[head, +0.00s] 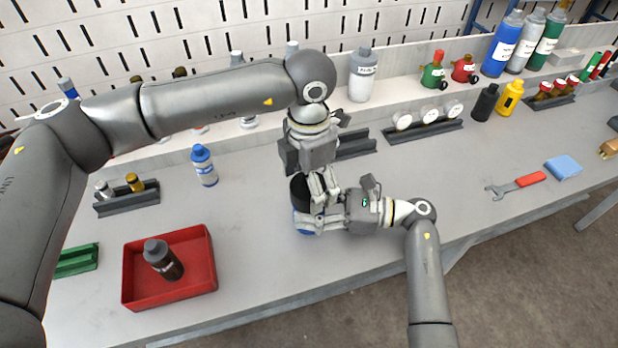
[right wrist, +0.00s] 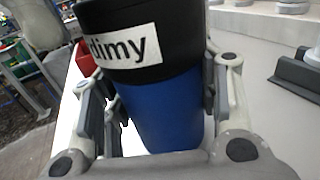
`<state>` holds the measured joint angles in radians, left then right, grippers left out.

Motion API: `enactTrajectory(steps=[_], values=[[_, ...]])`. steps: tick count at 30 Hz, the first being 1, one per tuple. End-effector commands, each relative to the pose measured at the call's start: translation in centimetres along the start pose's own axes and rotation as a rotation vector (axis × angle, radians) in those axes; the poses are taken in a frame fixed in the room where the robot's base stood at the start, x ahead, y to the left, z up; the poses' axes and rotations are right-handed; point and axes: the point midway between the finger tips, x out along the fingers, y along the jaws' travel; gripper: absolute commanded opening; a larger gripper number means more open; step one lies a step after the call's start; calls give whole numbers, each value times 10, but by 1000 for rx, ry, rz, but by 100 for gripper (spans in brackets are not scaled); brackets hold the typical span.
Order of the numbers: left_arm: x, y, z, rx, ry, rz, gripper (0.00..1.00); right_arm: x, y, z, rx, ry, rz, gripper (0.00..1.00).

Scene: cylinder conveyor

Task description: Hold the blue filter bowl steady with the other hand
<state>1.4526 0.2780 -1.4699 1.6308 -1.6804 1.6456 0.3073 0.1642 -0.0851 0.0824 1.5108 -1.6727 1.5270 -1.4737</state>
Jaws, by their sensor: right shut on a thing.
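The blue filter bowl (right wrist: 165,112) stands upright in the right wrist view, under a black head (right wrist: 125,40) with a white label reading "dimy". In the head view only a little of the blue bowl (head: 305,231) shows below the black head (head: 299,187). My right gripper (head: 312,208) comes in from the right and is shut on the bowl, one finger on each side. My left gripper (head: 309,152) points down from above, right over the black head. Its fingertips are hard to make out, so its grip is unclear.
A red tray (head: 205,245) holding a dark bottle (head: 163,260) is at the front left. A blue-and-white bottle (head: 204,166) stands behind it. The table between bowl and pliers is mostly clear.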

Motion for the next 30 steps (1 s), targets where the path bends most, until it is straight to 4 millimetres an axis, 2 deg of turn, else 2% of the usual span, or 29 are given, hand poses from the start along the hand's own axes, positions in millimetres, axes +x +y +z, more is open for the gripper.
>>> enactTrajectory(steps=[8,24,30], values=[[18,0,0,0,1,-1,80,0,0,0,1,0,0,27],[18,0,0,0,0,0,80,0,0,0,1,0,0,27],[18,0,0,1,0,0,56,0,0,0,1,0,0,27]])
